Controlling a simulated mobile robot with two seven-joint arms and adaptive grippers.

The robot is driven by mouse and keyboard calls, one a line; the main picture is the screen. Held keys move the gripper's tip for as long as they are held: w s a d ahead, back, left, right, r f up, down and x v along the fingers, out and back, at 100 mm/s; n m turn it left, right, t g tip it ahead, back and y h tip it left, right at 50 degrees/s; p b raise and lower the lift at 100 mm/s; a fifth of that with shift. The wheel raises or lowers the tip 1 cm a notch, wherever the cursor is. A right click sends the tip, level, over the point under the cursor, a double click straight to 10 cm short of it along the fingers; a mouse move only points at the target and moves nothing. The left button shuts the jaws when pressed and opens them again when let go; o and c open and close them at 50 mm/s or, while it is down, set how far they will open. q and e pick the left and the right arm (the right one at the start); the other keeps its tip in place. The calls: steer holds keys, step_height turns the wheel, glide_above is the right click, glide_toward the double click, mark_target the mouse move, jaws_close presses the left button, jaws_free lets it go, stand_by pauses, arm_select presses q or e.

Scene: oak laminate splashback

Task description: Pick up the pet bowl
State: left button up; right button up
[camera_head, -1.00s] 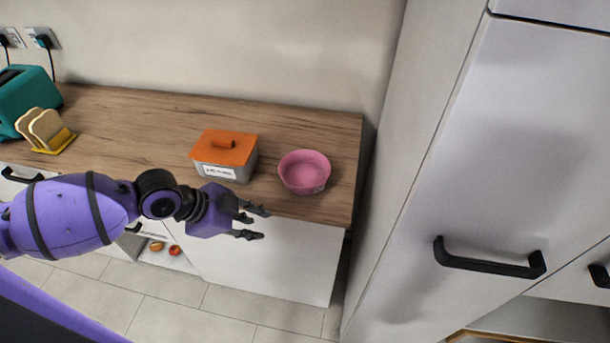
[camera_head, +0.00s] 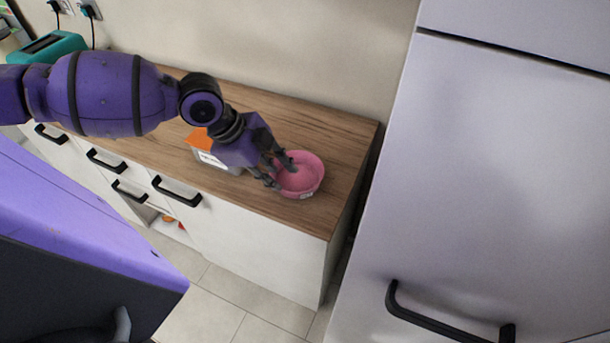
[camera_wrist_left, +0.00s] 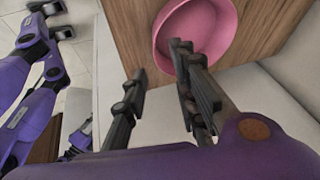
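The pink pet bowl (camera_head: 309,178) stands upright on the wooden counter near its right end. My left gripper (camera_head: 283,175) is at the bowl's left side, with its fingers apart and one reaching over the bowl's opening. In the left wrist view the bowl (camera_wrist_left: 212,28) is at the top, partly hidden by a finger. There my left gripper (camera_wrist_left: 161,58) is open, one finger overlapping the bowl and the other outside its rim. Whether a finger touches the bowl cannot be told.
A grey box with an orange lid (camera_head: 198,138) stands left of the bowl, partly hidden by my left gripper. A teal toaster (camera_head: 48,47) is at the far left. The counter (camera_head: 335,125) behind the bowl is clear.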

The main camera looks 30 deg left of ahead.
mark_target(297, 198)
arm_select(q)
steer(key=shift+x, duration=1.05)
steer(key=x, duration=0.4)
steer(key=shift+a+f, duration=0.1)
steer(key=shift+f, duration=0.25)
jaws_close()
